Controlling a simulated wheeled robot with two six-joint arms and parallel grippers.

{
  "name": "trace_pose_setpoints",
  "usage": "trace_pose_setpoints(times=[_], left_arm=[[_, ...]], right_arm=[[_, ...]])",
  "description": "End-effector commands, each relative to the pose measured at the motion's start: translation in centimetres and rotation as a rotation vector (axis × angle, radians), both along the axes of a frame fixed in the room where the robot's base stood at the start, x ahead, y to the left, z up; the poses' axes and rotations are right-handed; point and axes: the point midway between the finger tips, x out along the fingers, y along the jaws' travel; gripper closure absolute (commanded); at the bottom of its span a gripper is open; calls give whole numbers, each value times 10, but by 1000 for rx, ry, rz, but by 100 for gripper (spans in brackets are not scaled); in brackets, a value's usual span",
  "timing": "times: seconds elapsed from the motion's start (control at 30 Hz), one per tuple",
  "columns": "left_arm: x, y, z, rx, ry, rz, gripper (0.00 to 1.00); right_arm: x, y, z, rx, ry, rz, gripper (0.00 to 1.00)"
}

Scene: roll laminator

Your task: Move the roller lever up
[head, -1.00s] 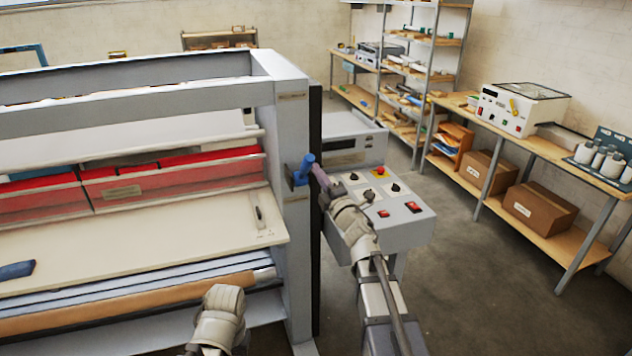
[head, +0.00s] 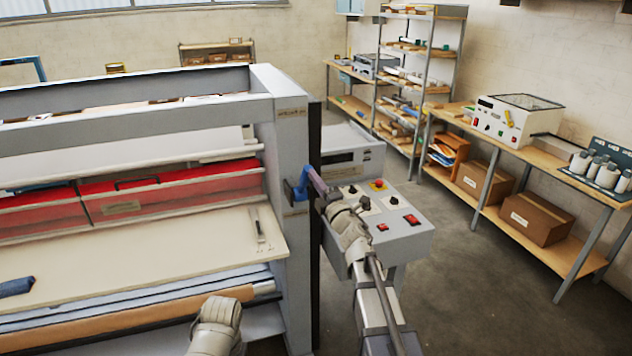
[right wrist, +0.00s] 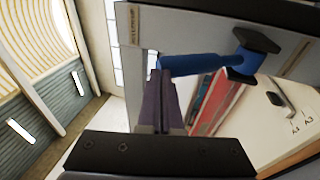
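The blue roller lever (head: 301,186) sits on the laminator's grey right end post. In the right wrist view the lever (right wrist: 205,64) runs from a dark mount on the panel to a free rounded end. My right gripper (head: 313,178) is at the lever's free end. Its purple fingers (right wrist: 160,78) lie close together in the right wrist view, tips at the lever's end, apparently touching it. I see no clear grip around the lever. A part of my left arm shows at the bottom of the head view; its gripper is not visible.
The laminator (head: 283,130) fills the left, with a pale feed table (head: 150,250) and red panels. A control box (head: 400,235) with knobs and red switches stands just right of the post, under my right arm. Shelves and a workbench (head: 545,155) stand farther right. Open floor lies between.

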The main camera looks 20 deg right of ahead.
Motion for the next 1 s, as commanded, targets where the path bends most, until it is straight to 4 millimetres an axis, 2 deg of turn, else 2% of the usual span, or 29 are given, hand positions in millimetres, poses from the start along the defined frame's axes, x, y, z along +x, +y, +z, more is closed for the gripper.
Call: trace_pose_setpoints(times=[0.03,0.27,0.5,0.8,1.0], left_arm=[[0,0,8,0,0,1,67],[0,0,30,-1,0,5,67],[0,0,49,-1,1,4,67],[0,0,60,0,2,2,67],[0,0,61,0,2,2,67]], right_arm=[[6,0,9,0,-1,1,100],[31,1,30,0,-1,1,100],[67,2,49,1,-1,1,100],[103,4,60,0,0,1,100],[111,4,61,0,1,1,100]])
